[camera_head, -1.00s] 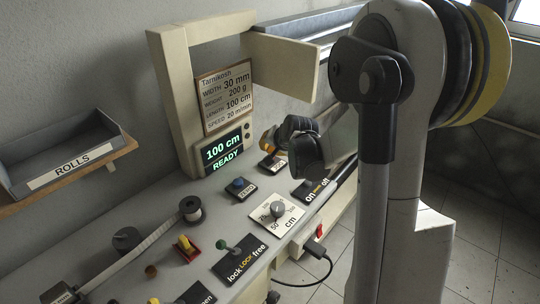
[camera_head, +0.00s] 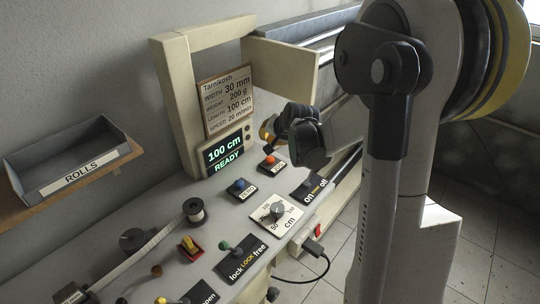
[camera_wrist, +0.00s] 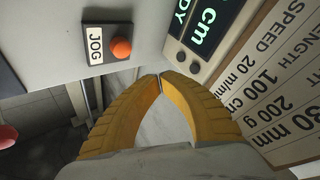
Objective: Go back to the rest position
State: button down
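My gripper (camera_head: 266,131) hangs above the machine's panel, at the far end near the display. In the wrist view, its two yellow fingers (camera_wrist: 160,77) curve together and meet at the tips, with nothing between them. An orange-red button (camera_wrist: 121,47) labelled JOG lies beyond the fingertips to the left, apart from them. The button also shows below my gripper in the head view (camera_head: 270,160). The display (camera_head: 224,151) reads 100 cm READY. My arm hides part of the machine's right side.
The panel carries a blue button (camera_head: 239,185), a length dial (camera_head: 277,209), a green-topped lock lever (camera_head: 225,246) and a spool (camera_head: 194,209). A ROLLS tray (camera_head: 68,159) is on the left wall. A beige frame (camera_head: 173,100) and info sign (camera_head: 226,94) stand close to my gripper.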

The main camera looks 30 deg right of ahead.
dwell(0.4)
jog(key=s+a+r+n, duration=0.3)
jog(key=s+a+r, duration=0.3)
jog(key=s+a, duration=0.1)
jog(key=s+a+n+g, duration=0.1)
jog(key=s+a+n, duration=0.2)
jog(key=s, duration=0.7)
jog(key=s+a+r+n+g, duration=0.1)
jog(key=s+a+n, duration=0.2)
jog(key=s+a, duration=0.5)
jog(key=s, duration=0.3)
jog(key=shift+n+y, duration=0.3)
jog(key=shift+n, duration=0.1)
jog(key=shift+d, duration=0.1)
